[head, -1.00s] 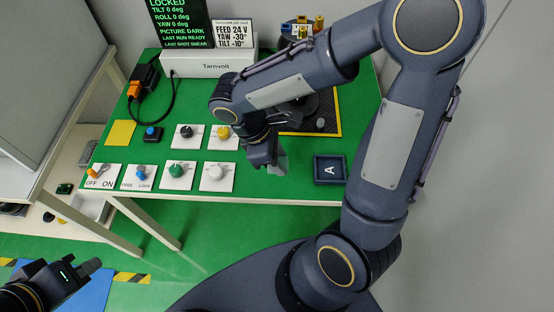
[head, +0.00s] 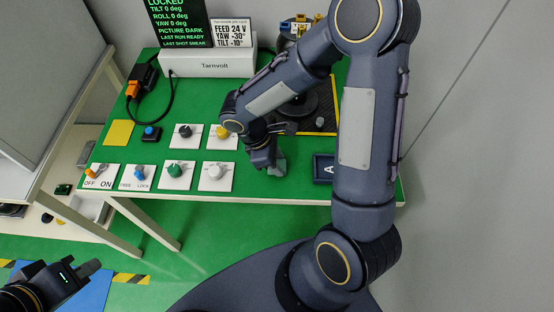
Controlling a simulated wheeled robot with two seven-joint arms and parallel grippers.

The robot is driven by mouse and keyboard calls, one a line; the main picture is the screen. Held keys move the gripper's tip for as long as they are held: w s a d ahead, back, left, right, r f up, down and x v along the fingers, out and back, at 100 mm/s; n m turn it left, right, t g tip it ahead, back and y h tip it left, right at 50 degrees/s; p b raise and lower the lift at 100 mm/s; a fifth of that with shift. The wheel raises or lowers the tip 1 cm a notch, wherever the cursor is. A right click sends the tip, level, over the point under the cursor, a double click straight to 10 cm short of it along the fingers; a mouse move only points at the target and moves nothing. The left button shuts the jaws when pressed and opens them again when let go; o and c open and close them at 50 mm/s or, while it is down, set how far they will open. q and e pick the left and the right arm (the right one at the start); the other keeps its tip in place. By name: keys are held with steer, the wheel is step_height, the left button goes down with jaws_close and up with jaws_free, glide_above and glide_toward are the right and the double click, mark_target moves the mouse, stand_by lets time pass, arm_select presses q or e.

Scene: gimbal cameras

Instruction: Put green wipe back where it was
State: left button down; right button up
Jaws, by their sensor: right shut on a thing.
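My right gripper (head: 277,162) points down over the front part of the green table top, between the white knob plate (head: 216,177) and the dark tray marked A (head: 323,170). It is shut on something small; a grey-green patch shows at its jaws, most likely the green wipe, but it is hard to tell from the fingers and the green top. No other green wipe is visible. The dark tray is partly hidden by my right arm. My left gripper (head: 88,268) is low at the left, away from the table; its jaw opening cannot be made out.
Several knob and switch plates (head: 175,176) cover the table's front left. A yellow square (head: 118,132) lies at the left. The white Tarnvolt box (head: 208,64) and a black screen (head: 180,22) stand at the back. A yellow-edged dark mat (head: 327,132) lies behind my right arm.

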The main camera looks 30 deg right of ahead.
steer(key=o, duration=0.9)
steer(key=shift+f, duration=0.1)
steer(key=v, duration=1.1)
steer(key=shift+s+d+r+m+t+y+p, duration=0.1)
steer(key=shift+s+d+r+m+t+y, duration=0.35)
steer(key=shift+s+r+m+t+y, duration=1.35)
steer(key=shift+s+d+r+m+t+y+p, duration=0.1)
steer(key=shift+s+d+r+m+t+y, duration=0.45)
steer(key=shift+s+m, duration=2.2)
steer(key=shift+s+d+r+m+t+y+p, duration=0.1)
steer(key=shift+s+d+r+m+t+y, duration=0.2)
steer(key=shift+s+r+m+t+y, duration=1.55)
steer(key=shift+s+f+m+g+h, duration=0.3)
steer(key=shift+s+f+h, duration=0.1)
steer(key=shift+s+f, duration=0.2)
